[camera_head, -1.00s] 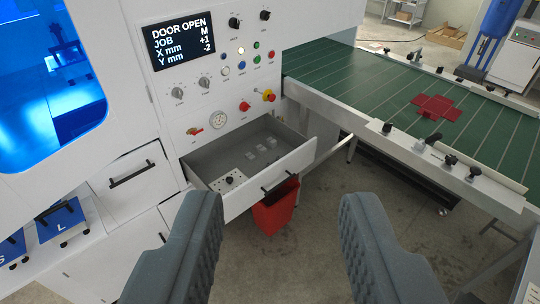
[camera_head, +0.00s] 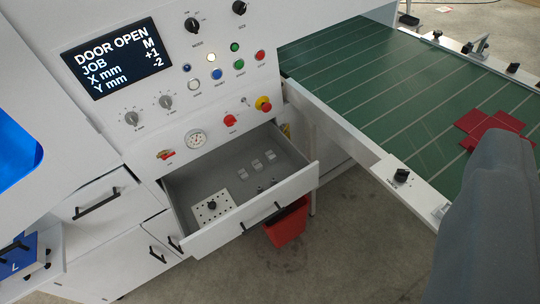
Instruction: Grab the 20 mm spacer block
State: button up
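Three small pale blocks (camera_head: 256,164) lie in a row inside the open drawer (camera_head: 187,181), toward its back right. Their sizes cannot be read, so I cannot tell which is the 20 mm spacer block. One grey finger of my gripper (camera_head: 488,220) shows at the lower right, in front of the conveyor edge and well right of the drawer. The other finger is not seen, so the opening between them cannot be judged. Nothing held is visible.
A white perforated plate with a black knob (camera_head: 212,206) lies in the drawer's front left. The drawer handle (camera_head: 262,218) faces me, above a red bin (camera_head: 287,222). The green conveyor (camera_head: 400,90) carries a red cross-shaped sheet (camera_head: 482,127). The display reads DOOR OPEN (camera_head: 110,55).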

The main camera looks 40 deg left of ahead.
aim_at(244, 174)
jog(key=u, duration=0.35)
jog(key=i, duration=1.1)
jog(key=u, duration=0.95)
jog(key=i, duration=0.35)
jog(key=u, duration=0.2)
jog(key=k, duration=0.9)
jog(key=u, duration=0.15)
jog(key=i, duration=0.9)
jog(key=z, duration=0.05)
